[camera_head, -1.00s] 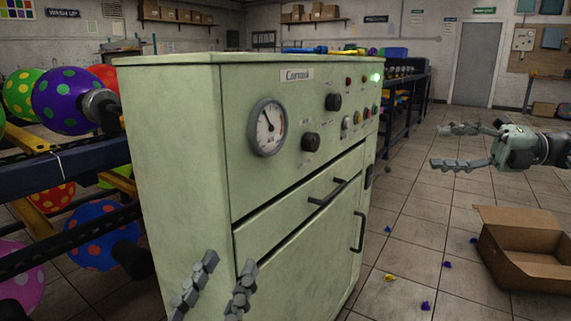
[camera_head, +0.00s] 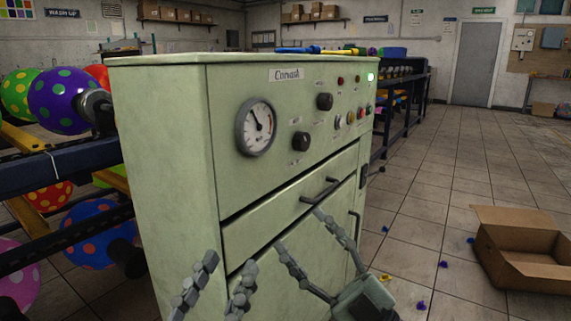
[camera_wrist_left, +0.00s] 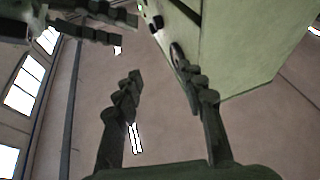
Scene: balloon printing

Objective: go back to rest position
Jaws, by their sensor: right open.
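My left gripper (camera_head: 230,264) is low in the head view, in front of the green machine, fingers pointing up. Its two fingers stand apart with nothing between them. In the left wrist view the left gripper (camera_wrist_left: 158,68) also shows an empty gap. My right gripper (camera_head: 298,229) is just to its right in the head view, fingers up and spread wide, with nothing between them. It overlaps the machine's lower front in the picture. Fingers of the right gripper also show at the upper left of the left wrist view.
The pale green machine (camera_head: 160,150) with gauge, knobs and drawer handle fills the middle. A rack with dotted balloons (camera_head: 62,100) is at left. An open cardboard box (camera_head: 530,262) stands on the floor at right, with small coloured pieces nearby. The tiled floor behind is clear.

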